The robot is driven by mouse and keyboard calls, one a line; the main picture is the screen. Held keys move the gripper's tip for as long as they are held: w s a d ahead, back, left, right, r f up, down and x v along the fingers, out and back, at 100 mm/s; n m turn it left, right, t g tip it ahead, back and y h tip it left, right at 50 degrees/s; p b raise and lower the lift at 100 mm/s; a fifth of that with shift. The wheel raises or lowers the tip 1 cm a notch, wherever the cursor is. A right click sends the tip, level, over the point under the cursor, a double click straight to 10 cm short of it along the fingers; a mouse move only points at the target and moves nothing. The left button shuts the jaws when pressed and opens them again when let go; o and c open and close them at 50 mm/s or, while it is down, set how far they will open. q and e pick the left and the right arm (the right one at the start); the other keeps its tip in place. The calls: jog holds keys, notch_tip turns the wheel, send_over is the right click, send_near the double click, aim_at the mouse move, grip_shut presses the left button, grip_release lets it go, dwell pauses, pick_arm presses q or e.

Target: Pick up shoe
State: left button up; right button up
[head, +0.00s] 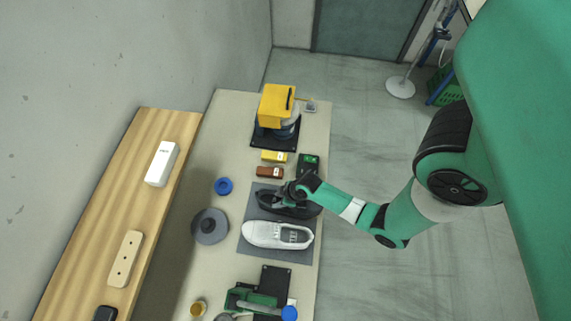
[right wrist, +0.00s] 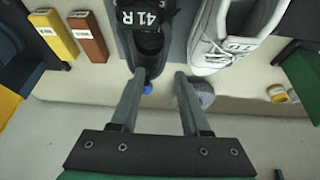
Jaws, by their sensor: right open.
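A black shoe (head: 303,211) lies on the dark grey mat (head: 268,257), partly hidden by my right gripper in the head view. My right gripper (right wrist: 161,78) is open and empty at the opening end of the black shoe. Its fingertips appear on either side of that end; I cannot tell whether they touch it. My left gripper is not in view.
Yellow (head: 274,156) and brown (head: 269,172) boxes lie above the mat. A yellow machine (head: 276,105) stands at the far end, a green device (head: 252,297) at the near end. A grey round object (head: 209,227) and blue ring (head: 223,186) lie left of the mat.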

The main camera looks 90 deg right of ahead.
jog(key=shift+s+a+f+g, duration=0.15)
jog(key=shift+s+a+f, duration=0.2)
jog(key=shift+s, duration=0.25)
jog(key=shift+s+a+f+g, duration=0.2)
jog(key=shift+s+f, duration=0.25)
jog(key=shift+s, duration=0.15)
jog(key=b, duration=0.6)
send_near(270, 211)
jog(key=f, duration=0.1)
jog(key=d+f, duration=0.1)
jog(key=shift+f, duration=0.3)
jog(key=b+x, duration=0.2)
jog(key=x, duration=0.2)
jog(key=shift+w+a, duration=0.15)
jog(key=shift+a, duration=0.05)
jog(key=shift+w+f+b, duration=0.2)
jog(key=shift+f+b, duration=0.1)
jog(key=shift+f, duration=0.15)
grip_shut()
jog(key=shift+r, duration=0.1)
